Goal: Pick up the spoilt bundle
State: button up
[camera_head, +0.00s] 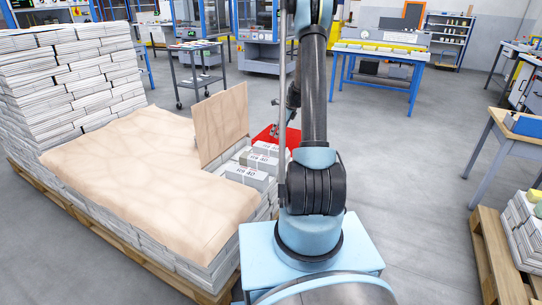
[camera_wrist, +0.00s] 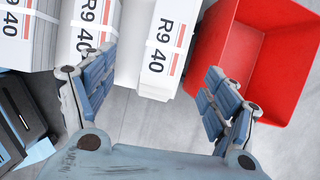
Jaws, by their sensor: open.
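White strapped bundles printed "R9 40" lie in a row on the pallet stack in the head view, beside an upright brown sheet; one is the near bundle (camera_head: 246,175). The wrist view shows three: a left bundle (camera_wrist: 28,28), a middle bundle (camera_wrist: 86,30) and a right bundle (camera_wrist: 163,45), which reaches lowest in the picture. I cannot tell which is spoilt; no damage shows clearly. My gripper (camera_wrist: 161,66) is open and empty, its fingers spread below and either side of the right bundle's near end. I cannot tell their height above it. My arm hides part of the head view.
A red bin (camera_wrist: 262,65) stands right of the bundles, empty where visible. Brown paper (camera_head: 130,165) covers the near stack; an upright brown sheet (camera_head: 221,122) stands beside the exposed bundles. A tall paper stack (camera_head: 75,80) is at left. Open grey floor (camera_head: 400,180) lies right.

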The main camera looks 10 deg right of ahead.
aim_at(270, 147)
jog(key=x, duration=1.2)
jog(key=shift+w+f, duration=0.2)
jog(key=shift+f, duration=0.1)
jog(key=x, duration=0.4)
jog(key=shift+w+d+f, duration=0.1)
jog(key=shift+w+d, duration=0.15)
jog(key=shift+w, duration=0.05)
jog(key=shift+w+a+f, duration=0.1)
jog(key=shift+a+f, duration=0.1)
jog(key=shift+f, duration=0.35)
grip_shut()
jog(key=shift+r, duration=0.1)
